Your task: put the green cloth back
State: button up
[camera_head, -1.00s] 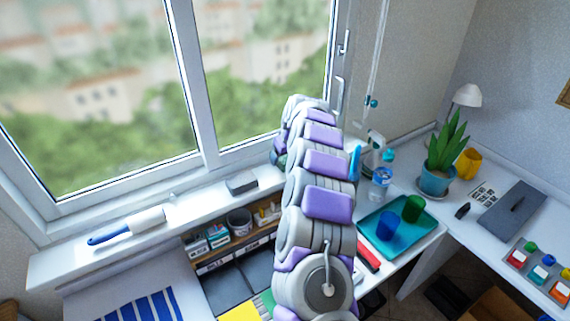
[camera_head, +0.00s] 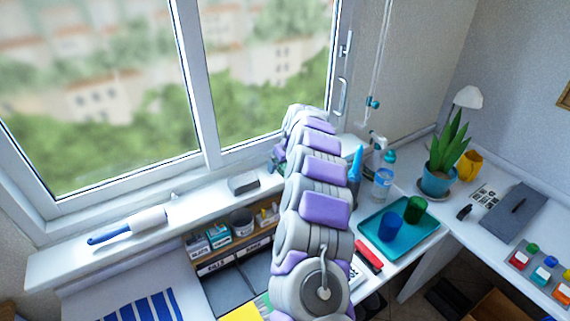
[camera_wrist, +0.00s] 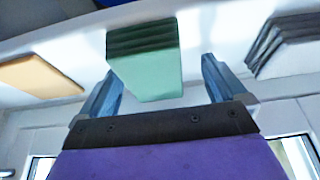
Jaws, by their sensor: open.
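The green cloth (camera_wrist: 148,72) shows in the wrist view as a folded block with dark green layered folds along its top edge. It lies between the two blue-grey fingers of my gripper (camera_wrist: 162,78), which are spread apart with a visible gap on each side of the cloth. I cannot tell how deep between the fingers it sits. In the head view my arm hides the gripper, and I cannot make out the cloth there.
In the wrist view a dark grey folded stack (camera_wrist: 285,45) is at right and a flat tan piece (camera_wrist: 42,74) at left, on a white surface.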

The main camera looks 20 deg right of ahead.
jog(key=p+v, duration=0.3)
jog(key=v, duration=0.9)
jog(key=shift+d, duration=0.2)
jog(key=s+a+r+n+g+y, duration=0.1)
jog(key=s+a+r, duration=0.3)
jog(key=s+a, duration=0.5)
jog(key=s+a+r+g, duration=0.1)
jog(key=s+a+r, duration=0.3)
jog(key=s+a, duration=0.5)
jog(key=s+d+f+m+g+h, duration=0.1)
jog(key=s+f+g, duration=0.1)
jog(key=s, duration=1.5)
jog(key=s+d+f+m+g, duration=0.1)
jog(key=s+f+m+g, duration=0.1)
jog(key=s, duration=1.6)
jog(key=shift+f+h, duration=0.4)
jog(key=shift+f, duration=0.15)
